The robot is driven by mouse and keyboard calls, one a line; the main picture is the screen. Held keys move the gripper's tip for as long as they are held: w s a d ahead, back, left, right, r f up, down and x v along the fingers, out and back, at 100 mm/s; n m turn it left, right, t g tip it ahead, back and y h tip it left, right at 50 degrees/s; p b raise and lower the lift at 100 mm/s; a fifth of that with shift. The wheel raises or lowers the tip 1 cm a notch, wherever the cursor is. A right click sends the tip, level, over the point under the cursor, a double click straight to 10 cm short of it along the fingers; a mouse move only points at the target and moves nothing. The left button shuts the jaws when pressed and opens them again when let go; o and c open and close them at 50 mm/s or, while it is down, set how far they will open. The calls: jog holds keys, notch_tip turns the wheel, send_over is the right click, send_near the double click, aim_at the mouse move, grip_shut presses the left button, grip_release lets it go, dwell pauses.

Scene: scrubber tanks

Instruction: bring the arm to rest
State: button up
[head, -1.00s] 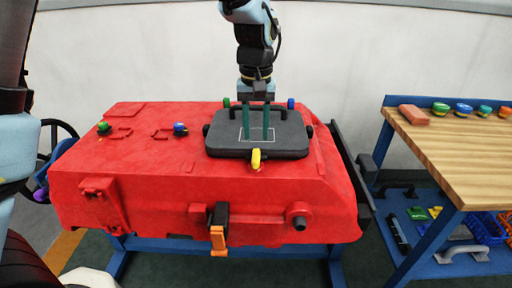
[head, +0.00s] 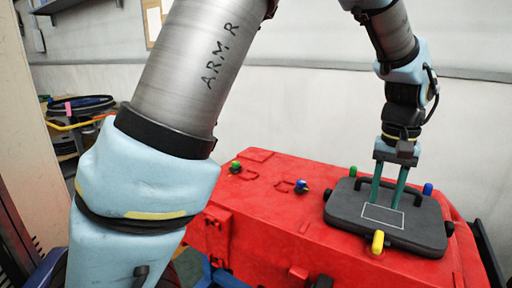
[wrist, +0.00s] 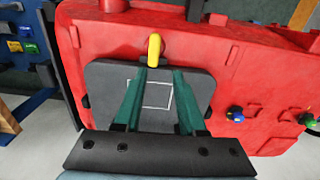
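My gripper (head: 385,204) points down over the dark grey lid (head: 345,208) on the red tank (head: 265,242). Its two teal fingers are apart, with no object seen between them. In the wrist view the fingers (wrist: 160,82) stand over the lid (wrist: 103,78), with its white square outline showing between them. A dark handle (head: 416,197) on the lid runs close by the fingers; I cannot tell whether they touch it. A yellow latch (head: 378,241) is at the lid's front edge, with a blue knob (head: 428,189) behind.
My own arm fills the left and middle of the head view and hides part of the tank. Green (head: 235,167) and blue (head: 302,186) knobs stand on the tank top. A shelf with a dark round item (head: 82,105) is at the far left.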

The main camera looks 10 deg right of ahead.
jog(key=w+a+f+n, duration=0.1)
jog(key=w+a+n, duration=0.1)
jog(key=w+a, duration=0.8)
jog(key=s+a+f+n, duration=0.1)
jog(key=a+f+n, duration=0.1)
jog(key=a, duration=1.3)
jog(key=s+a+f+n+t, duration=0.1)
jog(key=a+n, duration=0.1)
jog(key=a, duration=1.3)
jog(key=shift+a+f+t, duration=0.2)
jog(key=shift+f+t, duration=0.1)
jog(key=shift+f, duration=0.05)
